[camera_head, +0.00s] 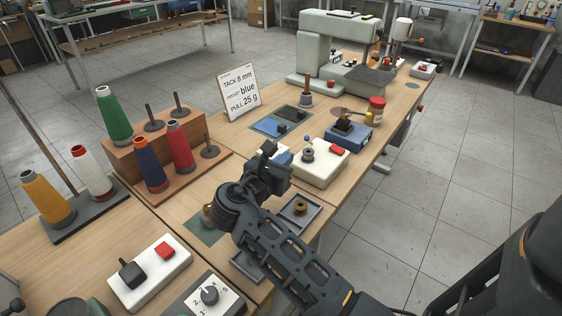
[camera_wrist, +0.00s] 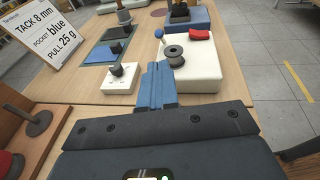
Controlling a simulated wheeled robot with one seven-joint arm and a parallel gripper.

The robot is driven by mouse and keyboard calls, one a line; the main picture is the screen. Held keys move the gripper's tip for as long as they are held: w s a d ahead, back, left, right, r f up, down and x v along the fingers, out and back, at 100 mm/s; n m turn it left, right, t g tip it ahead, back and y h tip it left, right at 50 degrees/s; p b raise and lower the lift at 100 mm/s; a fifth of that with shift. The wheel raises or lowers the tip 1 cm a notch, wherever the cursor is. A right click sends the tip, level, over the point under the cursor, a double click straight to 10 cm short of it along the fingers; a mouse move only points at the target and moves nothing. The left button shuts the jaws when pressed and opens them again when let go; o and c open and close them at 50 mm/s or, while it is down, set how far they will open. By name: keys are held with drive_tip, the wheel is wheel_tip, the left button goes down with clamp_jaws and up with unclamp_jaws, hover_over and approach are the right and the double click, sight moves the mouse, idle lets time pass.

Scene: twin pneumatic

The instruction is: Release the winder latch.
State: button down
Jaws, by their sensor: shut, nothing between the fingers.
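The winder appears to be a white block (camera_head: 320,168) right of my gripper. It carries a grey bobbin (camera_head: 307,155), a blue ball-tipped lever (camera_head: 307,139) and a red rocker-like piece (camera_head: 337,149). In the wrist view the white block (camera_wrist: 192,72) is just beyond and right of my fingers, with the bobbin (camera_wrist: 175,55) near its front left and the red piece (camera_wrist: 200,35) behind. Which part is the latch is not clear. My gripper (camera_head: 268,150) is shut and empty; its blue fingertips (camera_wrist: 158,67) are beside the block's left side. Contact cannot be told.
A small white box with a black knob (camera_wrist: 118,73) stands left of my fingertips. A grey tray (camera_head: 318,214) with a brown bobbin is near my arm. Thread cones on a wooden stand (camera_head: 180,190) are left. A blue block (camera_head: 350,138) and jar (camera_head: 376,110) lie beyond the winder.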

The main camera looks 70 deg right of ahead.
sight(306, 137)
drive_tip(key=x, duration=0.6)
drive_tip(key=r+x, duration=0.1)
drive_tip(key=x, duration=0.2)
drive_tip(key=shift+d, duration=0.35)
drive_tip(key=shift+r+p, duration=0.2)
drive_tip(key=shift+p, duration=0.25)
